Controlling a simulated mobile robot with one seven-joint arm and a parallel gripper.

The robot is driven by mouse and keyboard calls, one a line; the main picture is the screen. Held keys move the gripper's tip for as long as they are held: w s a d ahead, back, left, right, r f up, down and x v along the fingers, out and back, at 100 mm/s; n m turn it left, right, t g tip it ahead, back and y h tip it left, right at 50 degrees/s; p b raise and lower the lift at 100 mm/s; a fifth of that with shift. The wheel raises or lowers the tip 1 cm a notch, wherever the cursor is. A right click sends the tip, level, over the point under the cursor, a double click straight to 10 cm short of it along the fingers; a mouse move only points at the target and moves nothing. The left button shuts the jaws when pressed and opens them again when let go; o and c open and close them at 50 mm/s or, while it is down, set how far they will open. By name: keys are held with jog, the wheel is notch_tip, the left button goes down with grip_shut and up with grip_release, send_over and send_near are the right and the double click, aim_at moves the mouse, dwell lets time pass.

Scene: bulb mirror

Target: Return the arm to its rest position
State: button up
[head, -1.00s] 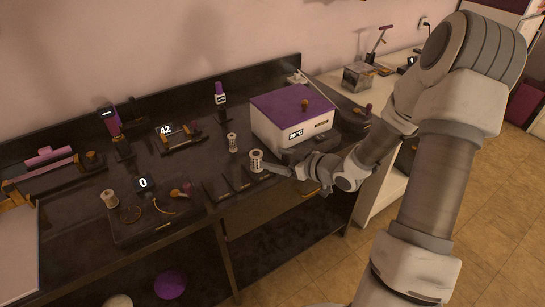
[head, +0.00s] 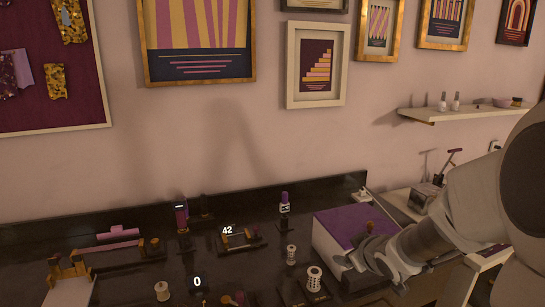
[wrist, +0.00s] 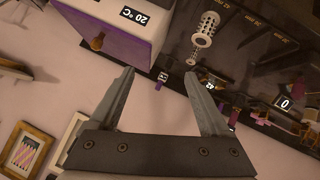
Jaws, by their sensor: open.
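My gripper (head: 346,262) is at the end of my arm, which comes in from the right in the head view. In the wrist view its two fingers (wrist: 159,72) are spread wide with nothing between them. It is in front of the white box with the purple lid (head: 345,222), which also shows in the wrist view (wrist: 112,42). A perforated metal cylinder (head: 314,279) stands on the dark bench just left of the gripper, apart from it. It also shows in the wrist view (wrist: 206,27).
A smaller spool (head: 291,255), a bottle with a purple cap (head: 284,203), a "42" device (head: 238,238) and a pale spool (head: 162,291) stand on the dark bench. A wall shelf (head: 460,113) and framed pictures (head: 318,65) are behind.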

jog(key=s+a+r+m+h, duration=0.1)
jog(key=s+r+m+h, duration=0.1)
jog(key=s+r, duration=0.45)
jog(key=s+a+r+m+g+p, duration=0.1)
jog(key=s+a+r+m+g, duration=0.1)
jog(key=s, duration=0.8)
jog(key=s+a+r+m+g+y, duration=0.1)
jog(key=s+a+r+m+g, duration=0.1)
jog(key=s, duration=0.8)
jog(key=shift+a+r+g+p, duration=0.2)
jog(key=shift+r+g+p, duration=0.15)
jog(key=shift+g, duration=0.15)
